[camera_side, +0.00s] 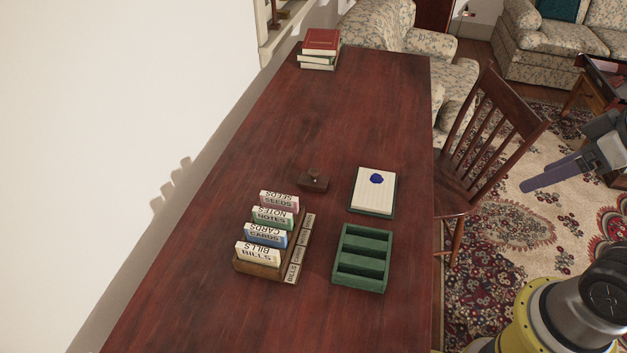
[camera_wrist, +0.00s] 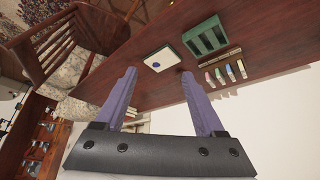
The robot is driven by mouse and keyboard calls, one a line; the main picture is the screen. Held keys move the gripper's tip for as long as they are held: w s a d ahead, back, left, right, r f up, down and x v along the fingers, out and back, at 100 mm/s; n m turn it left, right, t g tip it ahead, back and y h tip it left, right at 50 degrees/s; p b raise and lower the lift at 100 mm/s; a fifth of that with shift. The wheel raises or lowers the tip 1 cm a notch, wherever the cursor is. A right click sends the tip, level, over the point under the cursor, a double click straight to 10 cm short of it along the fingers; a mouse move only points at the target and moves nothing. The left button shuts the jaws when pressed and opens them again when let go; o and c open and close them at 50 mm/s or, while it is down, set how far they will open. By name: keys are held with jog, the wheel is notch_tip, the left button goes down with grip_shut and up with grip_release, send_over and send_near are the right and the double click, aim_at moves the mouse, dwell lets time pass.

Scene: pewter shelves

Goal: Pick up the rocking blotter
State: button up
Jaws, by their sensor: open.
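The rocking blotter (camera_side: 314,181) looks like a small dark brown block with a knob on top. It sits on the dark red wooden desk (camera_side: 350,105), behind the card rack and left of the paper pad. I cannot make it out in the wrist view, where a finger may cover it. My gripper (camera_side: 523,188) is off to the right in the side view, above the floor and rug and well away from the blotter. In the wrist view, the two purple fingers of my gripper (camera_wrist: 160,73) are apart with nothing between them.
A paper pad with a blue spot (camera_side: 374,192), a green compartment tray (camera_side: 361,258) and a wooden rack of labelled cards (camera_side: 262,270) stand near the blotter. Books (camera_side: 320,48) are stacked at the far end. A wooden chair (camera_side: 490,140) stands at the desk's right edge.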

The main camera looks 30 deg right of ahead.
jog(key=w+r+m, duration=1.1)
jog(key=r, duration=0.2)
jog(key=m+g, duration=0.6)
jog(key=m, duration=0.1)
send_over(314, 170)
jog(key=f, duration=3.4)
jog(key=shift+w+a+f, duration=0.1)
jog(key=shift+w+f, duration=0.1)
jog(key=shift+f, duration=0.1)
jog(key=shift+s+f, duration=0.15)
jog(key=shift+f, duration=1.4)
jog(key=shift+s+f, duration=0.1)
jog(key=shift+f, duration=1.4)
grip_shut()
